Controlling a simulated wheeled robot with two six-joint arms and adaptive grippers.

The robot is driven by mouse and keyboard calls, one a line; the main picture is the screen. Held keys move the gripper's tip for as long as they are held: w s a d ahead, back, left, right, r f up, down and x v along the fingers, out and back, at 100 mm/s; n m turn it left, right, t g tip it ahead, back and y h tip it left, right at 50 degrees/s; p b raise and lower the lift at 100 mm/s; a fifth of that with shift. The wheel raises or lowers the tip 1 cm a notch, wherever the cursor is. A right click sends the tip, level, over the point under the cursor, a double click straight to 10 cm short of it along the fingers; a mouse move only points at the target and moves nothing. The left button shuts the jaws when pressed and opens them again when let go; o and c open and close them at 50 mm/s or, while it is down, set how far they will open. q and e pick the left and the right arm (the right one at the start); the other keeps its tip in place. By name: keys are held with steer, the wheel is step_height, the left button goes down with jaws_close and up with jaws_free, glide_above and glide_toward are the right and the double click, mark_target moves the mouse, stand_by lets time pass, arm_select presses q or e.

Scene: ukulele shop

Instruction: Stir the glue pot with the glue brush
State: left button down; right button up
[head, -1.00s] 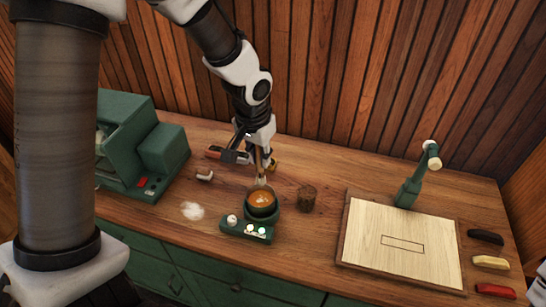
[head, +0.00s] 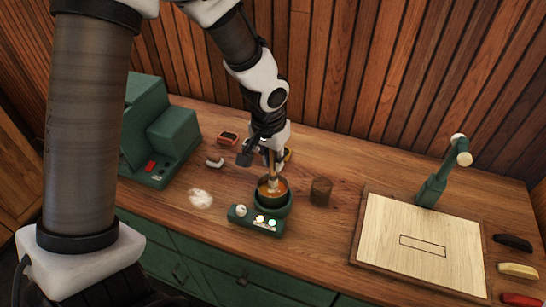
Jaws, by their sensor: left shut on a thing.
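The glue pot (head: 275,208) is a small green round pot with amber glue in it, on a green base with a white knob and lit lamps. My left gripper (head: 269,158) is above the pot, pointing down and shut on the glue brush (head: 272,177). The brush is close to upright. Its pale bristle end is inside the pot's rim and appears to touch the glue; how deep it goes I cannot tell. The top of the handle is hidden by the gripper. My right gripper is not in view.
A dark brown cup (head: 320,191) stands close right of the pot. A green machine (head: 162,140) is at the left and a white patch (head: 200,199) left of the pot. A pale board (head: 415,250) and a green lamp-like stand (head: 432,188) are at the right.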

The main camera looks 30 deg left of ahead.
mark_target(273, 174)
arm_select(q)
steer(key=shift+s+d+f+b, duration=0.1)
steer(key=shift+s+f+b, duration=0.15)
steer(key=shift+f+b, duration=1.15)
steer(key=shift+f, duration=0.35)
steer(key=shift+w+f+b, duration=0.15)
steer(key=shift+f+b, duration=0.3)
steer(key=shift+f, duration=0.2)
steer(key=shift+r, duration=0.1)
steer(key=shift+s, duration=0.2)
